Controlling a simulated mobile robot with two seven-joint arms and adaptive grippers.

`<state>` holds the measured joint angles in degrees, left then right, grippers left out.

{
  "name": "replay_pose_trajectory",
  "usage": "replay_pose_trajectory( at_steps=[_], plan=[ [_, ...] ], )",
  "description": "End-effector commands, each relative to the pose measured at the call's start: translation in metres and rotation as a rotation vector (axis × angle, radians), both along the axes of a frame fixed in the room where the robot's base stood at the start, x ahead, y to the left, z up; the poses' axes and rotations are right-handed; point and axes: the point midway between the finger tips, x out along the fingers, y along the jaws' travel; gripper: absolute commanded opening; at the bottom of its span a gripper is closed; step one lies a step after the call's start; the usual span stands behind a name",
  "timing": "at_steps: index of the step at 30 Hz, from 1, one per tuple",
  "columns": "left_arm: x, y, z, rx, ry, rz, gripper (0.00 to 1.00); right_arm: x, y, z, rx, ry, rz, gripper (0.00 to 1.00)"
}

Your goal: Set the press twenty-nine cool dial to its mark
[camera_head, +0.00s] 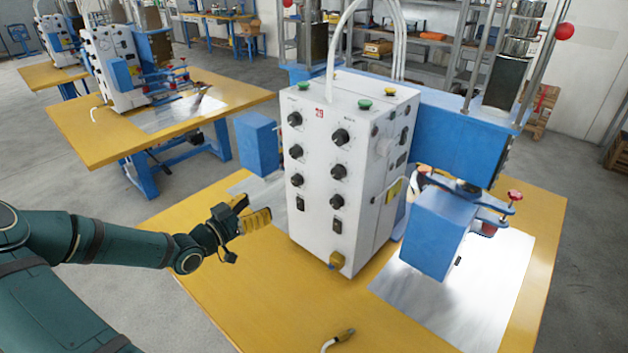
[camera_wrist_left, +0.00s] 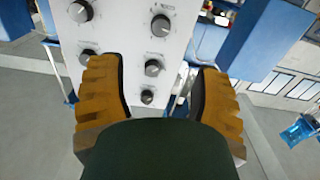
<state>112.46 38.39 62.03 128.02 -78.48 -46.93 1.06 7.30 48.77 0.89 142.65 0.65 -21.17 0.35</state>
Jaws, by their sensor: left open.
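Press twenty-nine's white control box (camera_head: 318,155), marked with a red 29, stands on a yellow-topped table. Its front carries two columns of black dials, including an upper left dial (camera_head: 295,118) and an upper right dial (camera_head: 340,136). The small labels are too blurred to tell which is the cool dial, and I cannot read the marks. My left gripper (camera_head: 248,214) is left of the box's lower front, apart from the dials. In the left wrist view, its yellow fingers (camera_wrist_left: 160,82) are spread open and empty, with several dials (camera_wrist_left: 154,67) ahead between and above them. My right gripper is not in view.
A blue block (camera_head: 257,143) is left of the box, and a larger blue block (camera_head: 437,233) is at its right. A cable end (camera_head: 344,336) lies on the yellow table (camera_head: 265,305). Another press table (camera_head: 75,120) stands behind at the left.

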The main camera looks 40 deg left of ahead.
Motion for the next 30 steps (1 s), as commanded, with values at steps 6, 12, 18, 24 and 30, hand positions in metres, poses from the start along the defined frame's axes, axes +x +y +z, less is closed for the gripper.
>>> replay_pose_trajectory(
  at_steps=[6, 12, 18, 24, 30],
  plan=[
    [0.019, -0.002, 0.000, 0.005, -0.006, -0.003, 0.65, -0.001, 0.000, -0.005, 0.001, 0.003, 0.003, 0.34],
    [0.058, -0.006, -0.001, 0.002, -0.005, -0.005, 0.65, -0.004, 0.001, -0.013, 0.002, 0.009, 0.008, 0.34],
    [0.096, -0.009, 0.000, 0.002, -0.004, -0.003, 0.65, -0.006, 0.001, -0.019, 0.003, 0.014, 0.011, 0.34],
    [0.124, -0.011, 0.000, 0.001, -0.003, -0.001, 0.65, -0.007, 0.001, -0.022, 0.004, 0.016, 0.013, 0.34],
    [0.136, -0.012, 0.000, 0.003, 0.000, 0.000, 0.65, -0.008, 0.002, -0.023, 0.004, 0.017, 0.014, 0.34]
  ],
)
